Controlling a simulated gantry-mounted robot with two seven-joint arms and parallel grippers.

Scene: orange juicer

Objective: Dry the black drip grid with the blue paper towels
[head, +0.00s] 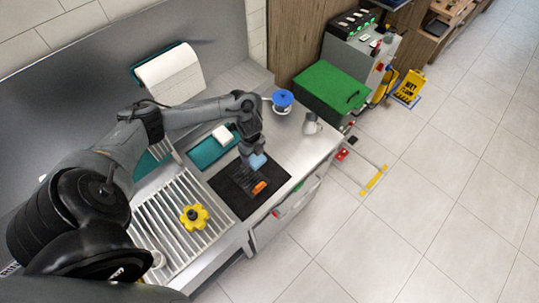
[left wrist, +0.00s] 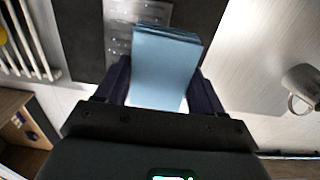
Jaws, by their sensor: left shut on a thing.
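My left gripper (head: 256,155) is shut on a folded stack of blue paper towels (head: 258,161). It holds them over the black mat on the counter. In the left wrist view the towels (left wrist: 165,65) stick out flat between the two dark fingers (left wrist: 160,88). Beyond them a perforated, grid-like plate (left wrist: 120,35) with pale shiny spots lies on the black mat (left wrist: 80,40); it looks grey here, and the towels cover part of it. I cannot tell whether the towels touch it. My right gripper is out of view.
An orange object (head: 260,187) lies on the black mat (head: 227,193). A teal tray (head: 203,155), a grey mug (head: 311,124) and a blue-topped item (head: 283,98) stand nearby. A slatted rack (head: 165,215) with a yellow knob (head: 194,216) is at the left.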

